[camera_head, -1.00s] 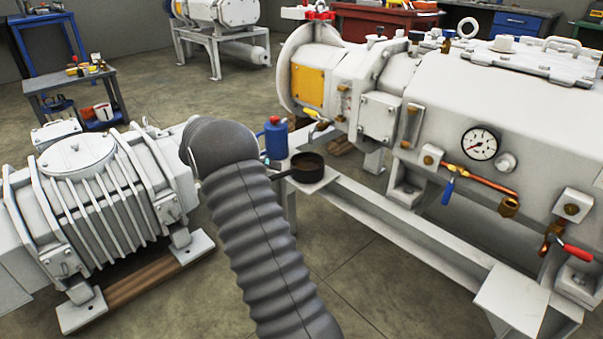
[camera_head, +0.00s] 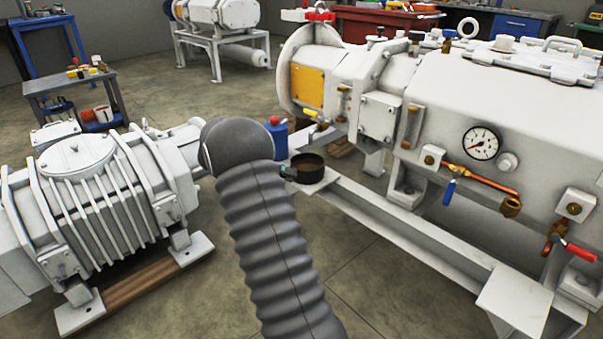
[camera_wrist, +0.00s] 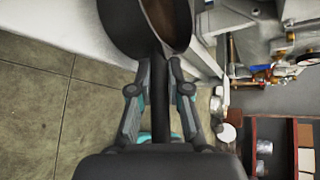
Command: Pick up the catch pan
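The catch pan (camera_head: 309,173) is a dark round pan with brown contents, resting on the end of a white frame ledge. In the wrist view, the pan (camera_wrist: 140,30) fills the top, and its dark handle (camera_wrist: 162,90) runs down between my fingers. My gripper (camera_wrist: 160,68) is open around the handle, with one finger on each side and narrow gaps. In the head view, my grey arm hides most of the gripper; only a bit of it (camera_head: 288,172) shows at the pan's left side.
A blue container with a red cap (camera_head: 278,135) stands just behind my arm. A large white pump (camera_head: 480,120) with a gauge and valves is on the right. A white ribbed machine (camera_head: 90,190) is on the left. Bare floor (camera_head: 375,270) lies in front.

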